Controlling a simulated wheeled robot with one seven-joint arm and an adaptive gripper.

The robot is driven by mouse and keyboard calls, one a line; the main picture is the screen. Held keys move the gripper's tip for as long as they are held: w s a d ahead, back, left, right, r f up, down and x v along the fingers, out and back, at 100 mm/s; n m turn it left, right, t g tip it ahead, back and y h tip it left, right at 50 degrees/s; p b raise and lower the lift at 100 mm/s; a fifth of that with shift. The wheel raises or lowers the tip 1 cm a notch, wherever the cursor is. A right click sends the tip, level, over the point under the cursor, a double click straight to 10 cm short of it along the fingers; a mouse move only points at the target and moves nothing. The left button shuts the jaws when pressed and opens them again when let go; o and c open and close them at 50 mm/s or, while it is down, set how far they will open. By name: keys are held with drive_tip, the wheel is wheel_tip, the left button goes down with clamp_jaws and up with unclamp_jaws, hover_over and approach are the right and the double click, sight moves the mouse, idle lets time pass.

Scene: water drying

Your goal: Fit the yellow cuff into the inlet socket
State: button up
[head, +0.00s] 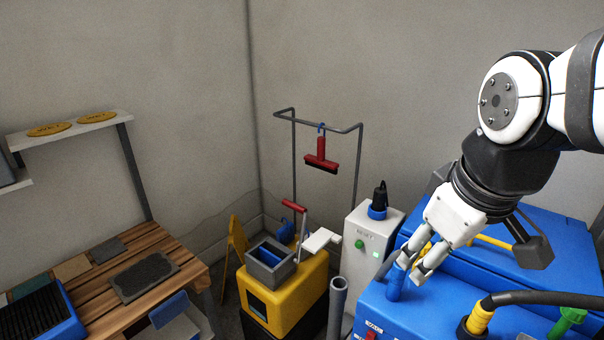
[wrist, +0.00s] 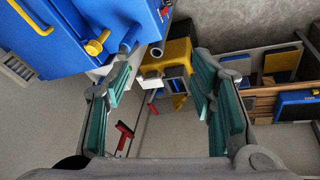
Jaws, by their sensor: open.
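The yellow cuff (head: 480,318) is on the end of a thick black hose at the lower right of the head view. Its lower end stands at a dark ring (head: 465,329) on the blue machine (head: 430,318). I cannot tell whether this ring is the inlet socket, or how deep the cuff sits. My gripper (head: 416,272) is open, pointing down to the left of the cuff and apart from it. A blue upright tube (head: 395,284) stands close by its fingers. In the wrist view my gripper (wrist: 163,82) has its teal pads spread with nothing held between them.
A grey pipe (head: 337,300) rises left of the machine. A slatted bench (head: 125,275) stands left.

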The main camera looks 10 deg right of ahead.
drive_tip(key=s+a+r+m+t, duration=0.1)
drive_tip(key=s+a+m, duration=0.3)
drive_tip(key=shift+a+r+y, duration=0.15)
drive_tip(key=shift+r+y, duration=0.15)
drive_tip(key=shift+y, duration=0.1)
idle(0.8)
